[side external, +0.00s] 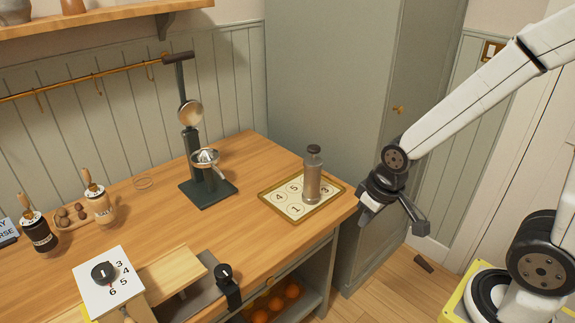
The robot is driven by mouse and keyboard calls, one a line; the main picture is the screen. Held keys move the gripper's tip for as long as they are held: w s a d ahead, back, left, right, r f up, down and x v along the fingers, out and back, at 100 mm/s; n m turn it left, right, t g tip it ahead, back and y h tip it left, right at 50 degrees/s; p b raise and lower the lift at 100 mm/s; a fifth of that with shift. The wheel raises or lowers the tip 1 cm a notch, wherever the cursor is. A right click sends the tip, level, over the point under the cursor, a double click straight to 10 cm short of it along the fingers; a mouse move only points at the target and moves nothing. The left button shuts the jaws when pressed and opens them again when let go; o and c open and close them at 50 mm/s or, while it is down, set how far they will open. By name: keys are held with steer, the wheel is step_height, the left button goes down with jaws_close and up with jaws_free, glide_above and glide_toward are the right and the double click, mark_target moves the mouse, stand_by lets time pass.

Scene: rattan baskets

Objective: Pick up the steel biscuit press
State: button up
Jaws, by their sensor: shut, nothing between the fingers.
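The steel biscuit press (312,176) is a grey metal cylinder with a darker knob on top. It stands upright on a gold-rimmed tray (268,201) with numbered circles, near the right end of the wooden counter. My gripper (368,213) is to the right of the press, just off the counter's right edge, apart from the press. It is shut and empty. Its fingers are small and partly hidden by the gripper body.
A dark lever juicer (190,140) stands behind and left of the tray. A tall grey cabinet (330,80) rises behind the press. Bare counter lies between juicer and tray.

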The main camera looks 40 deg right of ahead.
steer(key=o, duration=1.3)
steer(key=n+t+y, duration=0.2)
steer(key=t, duration=0.7)
glide_toward(320, 168)
steer(key=x, duration=0.5)
steer(key=shift+f, duration=0.15)
steer(key=shift+w+d+f+t, duration=0.15)
steer(key=shift+d+f+t, duration=0.2)
steer(key=shift+t, duration=0.15)
steer(key=shift+x, duration=1.3)
steer(key=shift+a, duration=0.1)
